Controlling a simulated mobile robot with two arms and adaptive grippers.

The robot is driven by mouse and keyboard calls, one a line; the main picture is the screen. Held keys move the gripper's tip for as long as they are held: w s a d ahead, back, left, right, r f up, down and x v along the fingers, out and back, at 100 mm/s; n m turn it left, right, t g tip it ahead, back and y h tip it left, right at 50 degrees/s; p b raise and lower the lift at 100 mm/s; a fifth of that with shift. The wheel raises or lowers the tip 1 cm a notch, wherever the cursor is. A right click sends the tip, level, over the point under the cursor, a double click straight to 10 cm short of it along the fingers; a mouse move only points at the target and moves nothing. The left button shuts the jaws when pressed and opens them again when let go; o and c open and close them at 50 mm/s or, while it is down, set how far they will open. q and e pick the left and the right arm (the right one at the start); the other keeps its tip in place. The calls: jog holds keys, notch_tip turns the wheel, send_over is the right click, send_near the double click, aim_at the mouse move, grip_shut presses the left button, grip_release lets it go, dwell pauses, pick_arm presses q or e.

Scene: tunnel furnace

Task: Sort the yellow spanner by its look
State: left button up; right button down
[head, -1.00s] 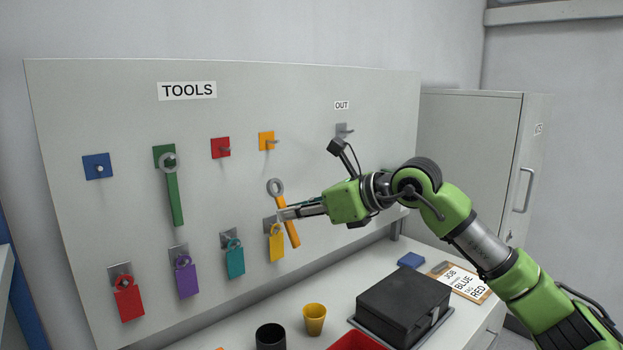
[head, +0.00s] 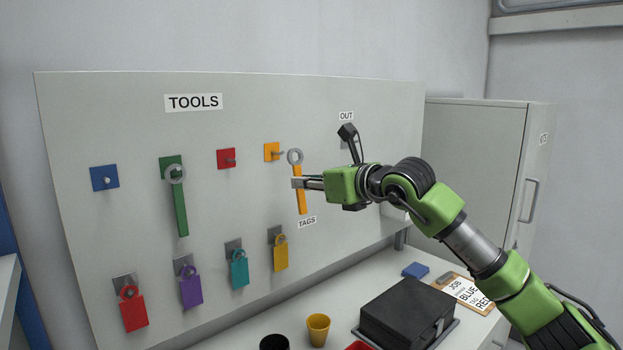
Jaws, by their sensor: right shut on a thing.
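The yellow spanner (head: 301,203) has a grey ring end at the top and an orange-yellow handle. It hangs upright in my right gripper (head: 297,183), which is shut on its upper handle. The ring is just right of and slightly below the yellow hook plate (head: 272,152) and its peg. The ring looks apart from that peg in the picture; the depth between them is hard to judge. My left gripper is not in view.
The board (head: 120,130) also has a blue plate (head: 104,178), a red plate (head: 227,159) and a green spanner (head: 180,208) on its plate. Several coloured tags hang below, including a yellow one (head: 281,254). A black case (head: 405,312) and yellow cup (head: 318,330) stand on the bench.

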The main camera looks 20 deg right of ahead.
jog(key=p+x, duration=0.2)
jog(key=x, duration=0.4)
jog(key=shift+w, duration=0.2)
dwell(0.5)
jog(key=shift+a, duration=0.1)
dwell(0.4)
jog(key=c, duration=1.9)
grip_release()
